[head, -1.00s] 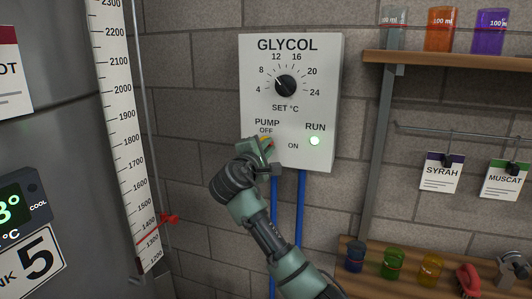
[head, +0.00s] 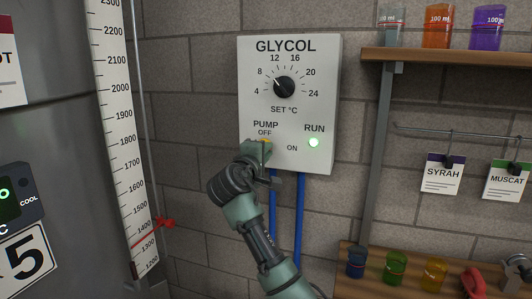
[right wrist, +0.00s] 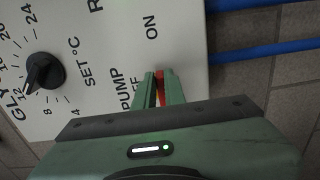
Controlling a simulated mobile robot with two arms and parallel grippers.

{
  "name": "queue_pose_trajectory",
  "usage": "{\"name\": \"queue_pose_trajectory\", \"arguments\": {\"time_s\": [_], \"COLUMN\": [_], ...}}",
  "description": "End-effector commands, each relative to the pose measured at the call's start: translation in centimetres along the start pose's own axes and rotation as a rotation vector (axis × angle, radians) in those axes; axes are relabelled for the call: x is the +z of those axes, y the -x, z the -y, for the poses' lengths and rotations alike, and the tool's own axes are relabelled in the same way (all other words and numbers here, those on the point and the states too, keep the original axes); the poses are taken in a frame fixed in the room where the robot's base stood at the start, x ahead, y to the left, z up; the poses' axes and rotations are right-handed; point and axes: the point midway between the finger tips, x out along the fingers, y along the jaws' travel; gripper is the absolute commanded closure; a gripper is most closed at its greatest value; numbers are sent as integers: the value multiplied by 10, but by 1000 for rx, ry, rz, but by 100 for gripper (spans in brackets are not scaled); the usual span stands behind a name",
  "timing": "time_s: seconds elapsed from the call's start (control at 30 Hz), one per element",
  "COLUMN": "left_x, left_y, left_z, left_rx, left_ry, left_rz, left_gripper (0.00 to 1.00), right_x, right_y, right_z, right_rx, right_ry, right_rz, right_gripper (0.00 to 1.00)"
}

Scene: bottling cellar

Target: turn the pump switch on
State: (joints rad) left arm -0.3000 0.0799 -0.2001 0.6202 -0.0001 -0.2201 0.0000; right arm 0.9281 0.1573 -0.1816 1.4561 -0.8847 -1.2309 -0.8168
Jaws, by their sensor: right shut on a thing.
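The white glycol box (head: 321,105) hangs on the block wall, and its pump switch has OFF and ON marks. My right gripper (head: 258,149) is at the switch, below the OFF mark. In the right wrist view, its two green fingers (right wrist: 159,88) are shut on the red pump switch (right wrist: 160,90). The fingers hide most of the switch, so I cannot tell its exact angle. My left gripper is not in view.
A black temperature dial (head: 284,87) is above the switch. Blue pipes (head: 300,210) run down from the box. A shelf (head: 450,59) with beakers is at the right, over a lower wooden shelf. A steel tank (head: 60,120) with a scale stands at the left.

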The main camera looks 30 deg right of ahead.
Motion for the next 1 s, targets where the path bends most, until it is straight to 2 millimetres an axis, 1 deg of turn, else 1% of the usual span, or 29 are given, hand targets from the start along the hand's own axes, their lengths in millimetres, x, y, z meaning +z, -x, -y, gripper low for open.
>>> {"name": "queue_pose_trajectory", "arguments": {"time_s": [0.03, 0.17, 0.2, 0.23, 0.27, 0.53, 0.63, 0.77, 0.9, 1.0], "left_x": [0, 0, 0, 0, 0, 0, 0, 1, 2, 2], "left_y": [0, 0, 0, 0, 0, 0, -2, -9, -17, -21], "left_z": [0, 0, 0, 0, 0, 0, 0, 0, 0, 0], "left_rx": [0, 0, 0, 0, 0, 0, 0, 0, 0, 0], "left_ry": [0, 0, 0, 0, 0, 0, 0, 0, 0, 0], "left_rz": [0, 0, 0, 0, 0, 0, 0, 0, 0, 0], "left_gripper": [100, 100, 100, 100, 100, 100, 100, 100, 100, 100], "right_x": [0, 0, 0, 0, 0, 0, -1, -1, -1, -1], "right_y": [0, 0, 0, 0, 0, 0, 4, 22, 47, 62], "right_z": [3, 3, 3, 3, 3, 1, 2, 4, 4, 4], "right_rx": [-6, -6, -6, -6, -6, -3, -1, -2, -3, -3], "right_ry": [-1, 0, 0, 0, 0, 0, 0, -3, -2, -3], "right_rz": [1, 1, 1, 1, 0, 0, -1, -4, -3, -3], "right_gripper": [100, 100, 81, 72, 67, 67, 67, 67, 67, 67]}}
